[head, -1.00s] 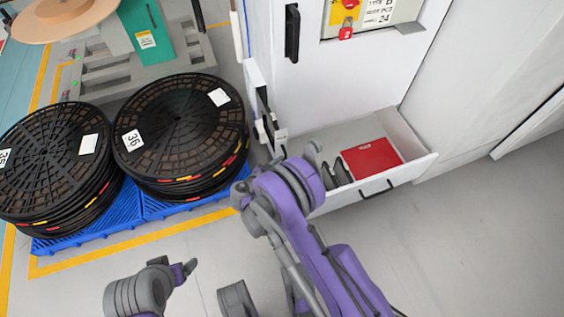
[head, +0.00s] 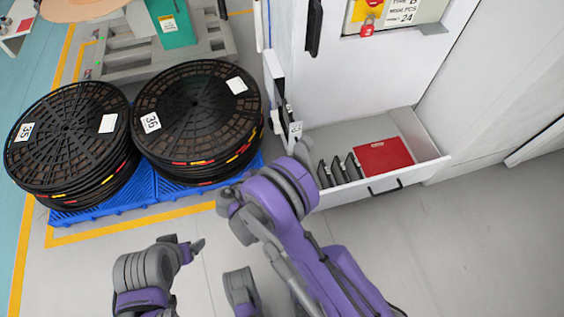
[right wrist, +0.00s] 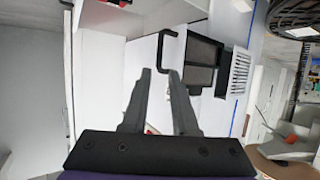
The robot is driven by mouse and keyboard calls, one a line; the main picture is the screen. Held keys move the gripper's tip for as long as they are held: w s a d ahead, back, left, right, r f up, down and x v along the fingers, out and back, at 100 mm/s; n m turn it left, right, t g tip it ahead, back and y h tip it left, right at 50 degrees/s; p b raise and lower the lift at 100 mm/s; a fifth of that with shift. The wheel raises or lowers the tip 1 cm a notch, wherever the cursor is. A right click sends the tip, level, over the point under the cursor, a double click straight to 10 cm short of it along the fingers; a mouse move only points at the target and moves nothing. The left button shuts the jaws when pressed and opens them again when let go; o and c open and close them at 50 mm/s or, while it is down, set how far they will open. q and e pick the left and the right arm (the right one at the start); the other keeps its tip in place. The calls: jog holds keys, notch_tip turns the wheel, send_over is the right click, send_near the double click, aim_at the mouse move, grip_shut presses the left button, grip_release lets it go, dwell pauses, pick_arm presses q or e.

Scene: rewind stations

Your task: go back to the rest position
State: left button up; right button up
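My left gripper (head: 186,247) is low in the head view, above bare floor in front of the blue pallets. It is seen nearly edge-on, so its opening is unclear, and I see nothing held in it. My right gripper (head: 303,152) is mostly hidden behind its own purple wrist, in front of the open drawer's left end. In the right wrist view its two fingers (right wrist: 160,75) stand apart with nothing between them. The black cabinet handle (right wrist: 166,48) shows beyond the fingertips.
The white cabinet's open drawer (head: 432,164) holds a red item (head: 383,157) and several dark upright plates (head: 340,170). Stacks of black reels, 35 (head: 68,138) and 36 (head: 197,112), stand on blue pallets (head: 105,207) at left. The floor at right is clear.

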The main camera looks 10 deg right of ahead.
jog(key=shift+r, duration=0.1)
dwell(0.5)
jog(key=s+d+r+n+g+y, duration=0.5)
jog(key=s+d+r, duration=0.35)
jog(key=r, duration=0.35)
jog(key=s+r+n+t+y, duration=0.1)
jog(key=s+r+n+y, duration=0.15)
jog(key=s, duration=0.55)
jog(key=s+r+n+t+y, duration=0.1)
jog(key=s+r+n+y, duration=0.15)
jog(key=s, duration=0.55)
pick_arm(q)
notch_tip(320, 180, up, 24)
jog(key=w+t+p, duration=0.1)
jog(key=p, duration=2)
jog(key=shift+w, duration=0.2)
pick_arm(e)
notch_tip(320, 180, up, 24)
jog(key=w, duration=0.2)
jog(key=shift+n+t+y, duration=0.3)
jog(key=shift+n+y, duration=0.1)
